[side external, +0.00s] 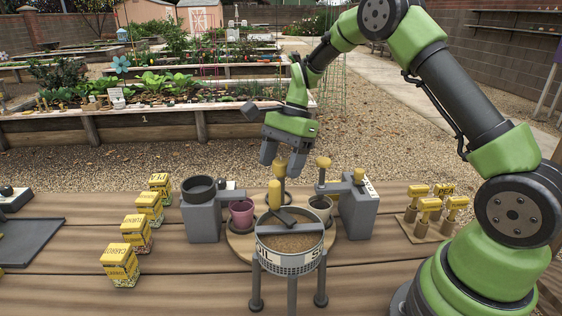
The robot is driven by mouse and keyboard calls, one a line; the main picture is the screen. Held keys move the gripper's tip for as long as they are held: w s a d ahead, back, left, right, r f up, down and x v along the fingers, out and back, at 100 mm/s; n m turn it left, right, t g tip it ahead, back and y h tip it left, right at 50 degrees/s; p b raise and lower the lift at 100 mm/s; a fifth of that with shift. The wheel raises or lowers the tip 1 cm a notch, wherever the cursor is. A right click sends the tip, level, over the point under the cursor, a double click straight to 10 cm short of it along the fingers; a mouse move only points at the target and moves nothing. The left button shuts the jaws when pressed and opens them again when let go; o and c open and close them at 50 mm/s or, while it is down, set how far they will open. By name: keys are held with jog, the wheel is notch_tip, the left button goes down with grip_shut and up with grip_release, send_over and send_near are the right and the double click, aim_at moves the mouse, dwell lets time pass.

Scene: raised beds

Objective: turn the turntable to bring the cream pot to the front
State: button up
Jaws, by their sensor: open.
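The round wooden turntable (238,245) lies on the table, partly hidden by a soil sieve in front of it.
The soil-filled sieve (292,262) stands on legs at the front. Grey stations flank the turntable at left (203,220) and right (360,212). A dark tray (30,242) lies far left.

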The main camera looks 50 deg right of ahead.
jog(key=shift+f, duration=0.1)
jog(key=c, duration=0.9)
jog(key=shift+c, duration=0.2)
